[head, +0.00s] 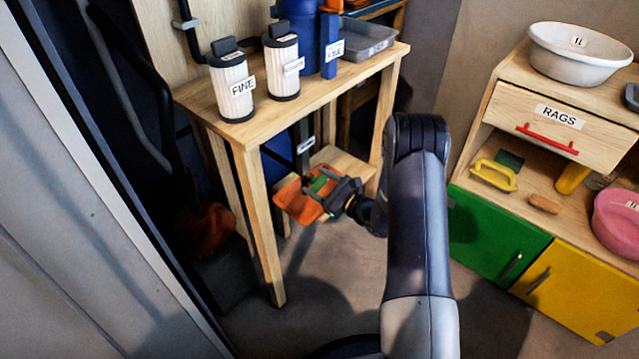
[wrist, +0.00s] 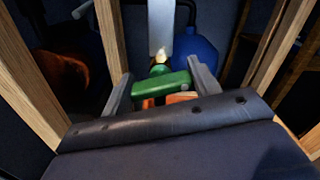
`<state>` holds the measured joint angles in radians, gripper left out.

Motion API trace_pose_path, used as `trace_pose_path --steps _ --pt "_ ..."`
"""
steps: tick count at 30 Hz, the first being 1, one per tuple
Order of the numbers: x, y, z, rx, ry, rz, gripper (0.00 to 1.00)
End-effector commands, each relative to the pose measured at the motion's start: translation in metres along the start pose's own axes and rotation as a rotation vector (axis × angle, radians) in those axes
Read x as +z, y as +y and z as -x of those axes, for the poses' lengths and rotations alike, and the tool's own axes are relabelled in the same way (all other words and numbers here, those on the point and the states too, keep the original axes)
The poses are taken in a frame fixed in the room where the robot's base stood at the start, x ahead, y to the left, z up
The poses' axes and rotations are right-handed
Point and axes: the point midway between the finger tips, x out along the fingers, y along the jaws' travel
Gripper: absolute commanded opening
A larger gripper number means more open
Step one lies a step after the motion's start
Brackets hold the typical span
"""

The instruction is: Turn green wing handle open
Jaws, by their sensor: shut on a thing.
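The green wing handle (wrist: 161,84) is in the middle of the wrist view, lying crosswise between my two fingers. My gripper (wrist: 160,88) is shut on it, one finger at each end. In the head view the green handle (head: 319,184) shows small under the wooden table, partly covered by my gripper (head: 330,188). A brass-coloured fitting (wrist: 160,56) shows just beyond the handle, below a pale upright strip (wrist: 161,25). An orange thing (head: 300,203) lies below the handle, on or above the lower shelf.
The wooden table's legs (head: 258,225) stand close on both sides of my gripper. Two white filter canisters (head: 231,88) stand on its top. At right is a cabinet with a RAGS drawer (head: 556,117) and green (head: 497,235) and yellow doors. A blue round thing (wrist: 196,60) is behind the handle.

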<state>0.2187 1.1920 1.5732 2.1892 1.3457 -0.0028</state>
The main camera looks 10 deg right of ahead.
Motion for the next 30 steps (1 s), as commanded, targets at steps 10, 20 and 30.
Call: trace_pose_path --steps 10,20,30 --pt "-0.0007 0.0005 0.0002 0.001 0.0 0.007 0.35" --pt "-0.0039 0.0018 0.0001 0.0 -0.002 0.141 0.35" --pt "-0.0065 0.0036 0.0 0.001 -0.002 0.444 0.35"
